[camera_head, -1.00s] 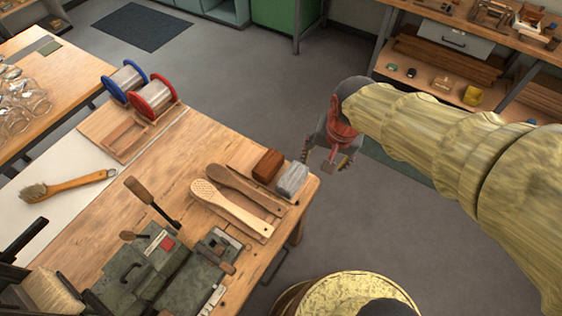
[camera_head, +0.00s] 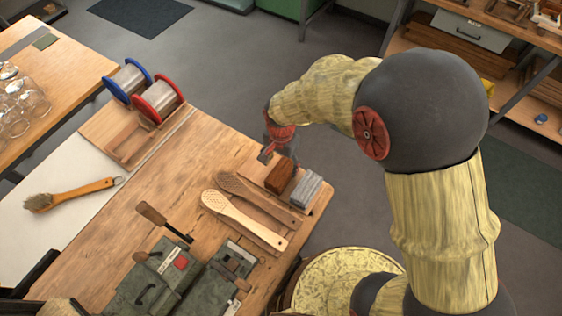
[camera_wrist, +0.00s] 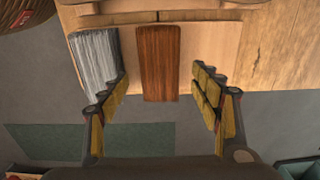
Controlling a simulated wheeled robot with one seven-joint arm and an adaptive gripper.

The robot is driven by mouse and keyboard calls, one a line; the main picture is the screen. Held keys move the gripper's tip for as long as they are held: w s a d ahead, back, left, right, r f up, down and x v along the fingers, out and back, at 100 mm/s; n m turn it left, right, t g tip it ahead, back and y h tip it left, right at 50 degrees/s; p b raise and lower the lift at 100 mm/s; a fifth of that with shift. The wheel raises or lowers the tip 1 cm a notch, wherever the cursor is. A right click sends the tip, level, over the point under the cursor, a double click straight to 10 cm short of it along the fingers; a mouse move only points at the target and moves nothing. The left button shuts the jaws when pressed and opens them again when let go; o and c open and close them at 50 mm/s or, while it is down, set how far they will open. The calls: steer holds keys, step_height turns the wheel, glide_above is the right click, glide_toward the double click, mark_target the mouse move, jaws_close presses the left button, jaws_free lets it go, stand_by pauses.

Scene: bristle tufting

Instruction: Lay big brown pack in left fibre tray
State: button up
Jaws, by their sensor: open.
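The brown pack (camera_head: 280,177) lies on a thin board at the table's right edge, beside a grey pack (camera_head: 306,188). My gripper (camera_head: 267,155) is open and empty just behind the brown pack. In the wrist view the brown pack (camera_wrist: 158,62) shows midway between the spread fingers (camera_wrist: 160,88). The left finger overlaps the edge of the grey pack (camera_wrist: 93,60) in that picture; I cannot tell if they touch. A wooden tray (camera_head: 130,147) with empty-looking recesses sits at the table's back left, by the spools; I take it as the fibre tray.
Blue (camera_head: 127,80) and red (camera_head: 158,97) wire spools stand behind the tray. Two wooden brush bodies (camera_head: 243,220) lie in front of the packs. A green fixture with a lever (camera_head: 165,275) fills the front. The middle of the table (camera_head: 175,185) is clear.

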mark_target(281, 172)
step_height(281, 172, down, 8)
steer(key=b, duration=0.4)
steer(key=shift+r, duration=0.25)
steer(key=c, duration=1.1)
